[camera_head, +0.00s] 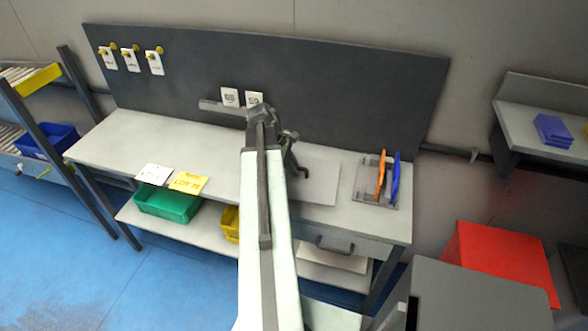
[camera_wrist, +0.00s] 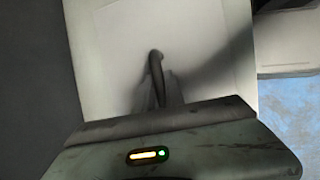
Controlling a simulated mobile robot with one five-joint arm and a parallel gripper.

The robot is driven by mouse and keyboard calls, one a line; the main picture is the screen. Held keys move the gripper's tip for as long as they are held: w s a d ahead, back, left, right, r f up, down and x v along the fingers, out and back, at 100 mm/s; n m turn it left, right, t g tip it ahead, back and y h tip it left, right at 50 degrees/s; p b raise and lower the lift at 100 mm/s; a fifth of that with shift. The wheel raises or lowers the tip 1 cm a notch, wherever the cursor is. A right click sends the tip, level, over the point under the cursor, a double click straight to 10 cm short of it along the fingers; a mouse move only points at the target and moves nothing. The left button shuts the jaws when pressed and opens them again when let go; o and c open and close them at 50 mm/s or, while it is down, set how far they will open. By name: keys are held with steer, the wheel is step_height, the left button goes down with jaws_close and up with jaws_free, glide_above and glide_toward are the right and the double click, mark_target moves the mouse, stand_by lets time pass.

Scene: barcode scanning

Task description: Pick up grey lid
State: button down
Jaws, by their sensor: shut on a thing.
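A pale grey flat panel, which looks like the grey lid (camera_head: 319,188), shows on the right half of the workbench. It fills much of the wrist view (camera_wrist: 200,45). My gripper (camera_head: 304,172) is over its left part, with dark curved fingers close together. The fingers also show near the panel's middle in the wrist view (camera_wrist: 156,62). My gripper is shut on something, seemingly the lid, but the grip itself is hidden. I cannot tell whether the panel is raised off the bench.
A rack with orange and blue flat pieces (camera_head: 379,178) stands right of the panel. White (camera_head: 153,174) and yellow (camera_head: 188,183) cards lie at the bench's left front. A green bin (camera_head: 167,203) sits on the lower shelf. A dark back panel (camera_head: 190,75) rises behind.

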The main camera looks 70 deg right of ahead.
step_height(320, 180, up, 9)
steer(key=p, duration=0.8)
steer(key=shift+r, duration=0.1)
steer(key=shift+s, duration=0.1)
